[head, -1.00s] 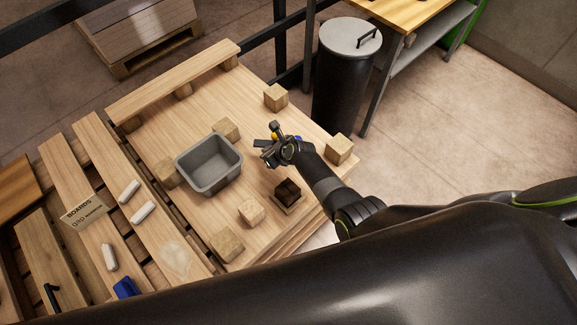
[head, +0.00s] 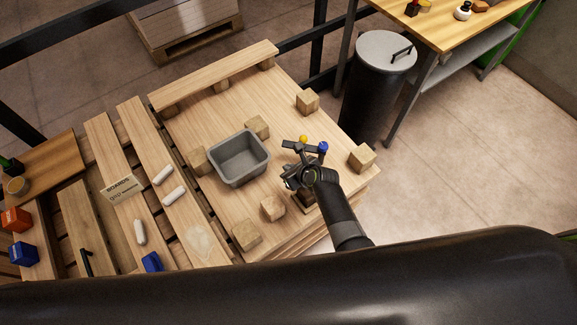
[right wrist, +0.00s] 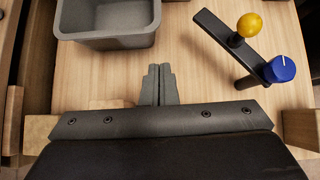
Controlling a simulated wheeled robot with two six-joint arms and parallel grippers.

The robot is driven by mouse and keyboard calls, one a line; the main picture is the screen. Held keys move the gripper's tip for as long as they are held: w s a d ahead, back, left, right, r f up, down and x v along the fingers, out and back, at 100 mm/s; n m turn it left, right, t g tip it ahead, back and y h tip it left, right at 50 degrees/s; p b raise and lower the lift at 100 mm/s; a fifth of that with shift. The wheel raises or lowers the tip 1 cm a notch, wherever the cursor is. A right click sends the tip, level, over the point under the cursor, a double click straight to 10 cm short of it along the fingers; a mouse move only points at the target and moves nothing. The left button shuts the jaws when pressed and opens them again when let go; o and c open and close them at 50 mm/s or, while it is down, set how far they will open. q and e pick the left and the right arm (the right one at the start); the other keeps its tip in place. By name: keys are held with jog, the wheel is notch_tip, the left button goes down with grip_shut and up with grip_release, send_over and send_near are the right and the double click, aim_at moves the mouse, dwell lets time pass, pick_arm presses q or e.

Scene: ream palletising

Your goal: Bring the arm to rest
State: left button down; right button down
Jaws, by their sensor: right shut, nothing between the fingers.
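My right gripper (head: 288,180) is over the pallet, to the right of the grey bin. Its fingers are closed together and empty in the right wrist view (right wrist: 158,72), pointing towards the space beside the bin. My right forearm comes up from the lower right behind it. My left gripper is in neither view.
The grey bin (head: 240,160) is empty and stands on the wooden pallet (head: 230,105). A dark bar with a yellow ball (right wrist: 249,25) and a blue knob (right wrist: 280,69) is close to the gripper. Several wooden blocks, including one at right (head: 361,158), stand around. A black drum (head: 375,100) stands behind.

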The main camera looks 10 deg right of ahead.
jog(key=shift+s+a+r, duration=0.35)
jog(key=shift+s+r, duration=0.45)
